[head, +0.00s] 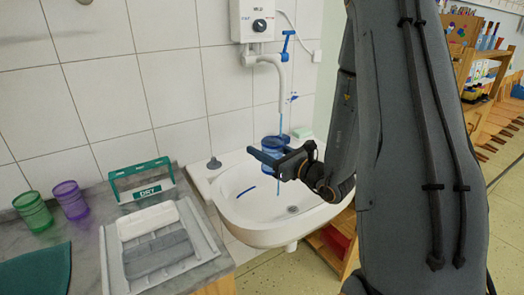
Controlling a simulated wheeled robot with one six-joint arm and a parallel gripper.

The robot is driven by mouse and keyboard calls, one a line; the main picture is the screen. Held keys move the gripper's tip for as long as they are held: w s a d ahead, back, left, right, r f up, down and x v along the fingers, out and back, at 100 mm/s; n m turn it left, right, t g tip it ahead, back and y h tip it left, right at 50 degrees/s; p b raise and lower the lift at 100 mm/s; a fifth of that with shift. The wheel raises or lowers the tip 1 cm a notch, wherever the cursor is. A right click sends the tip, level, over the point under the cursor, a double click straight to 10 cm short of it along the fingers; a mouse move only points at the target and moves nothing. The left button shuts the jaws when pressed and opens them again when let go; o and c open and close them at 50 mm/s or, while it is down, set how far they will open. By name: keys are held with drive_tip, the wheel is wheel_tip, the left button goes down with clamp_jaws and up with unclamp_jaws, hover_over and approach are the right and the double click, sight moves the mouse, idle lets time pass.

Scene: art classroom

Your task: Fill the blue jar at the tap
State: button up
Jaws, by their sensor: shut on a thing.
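The blue jar (272,143) is over the white sink (240,214), below the white tap spout (282,80). My gripper (267,157) is shut on the jar and partly covers it. The jar looks roughly upright. A thin blue stream (281,121) falls from the spout to the jar, and a blue line (287,180) continues below the gripper toward the basin. I cannot tell how much enters the jar or its water level. The tap has a blue handle (288,36).
Left of the sink, the grey counter (88,240) holds a green cup (33,212), a purple cup (70,200), a green-framed DRY rack (142,182) and a grey tray (206,246). A white heater (240,22) hangs above. Wooden shelves (466,62) stand right.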

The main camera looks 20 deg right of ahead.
drive_tip(key=w+d, duration=0.3)
drive_tip(key=w, duration=0.2)
drive_tip(key=shift+d+b, duration=0.3)
drive_tip(key=shift+w+d, duration=0.1)
drive_tip(key=shift+w, duration=0.05)
idle(0.5)
drive_tip(key=w+d+b, duration=0.2)
drive_tip(key=w+d, duration=0.2)
drive_tip(key=w, duration=0.1)
drive_tip(key=shift+w, duration=0.4)
idle(0.4)
idle(5.2)
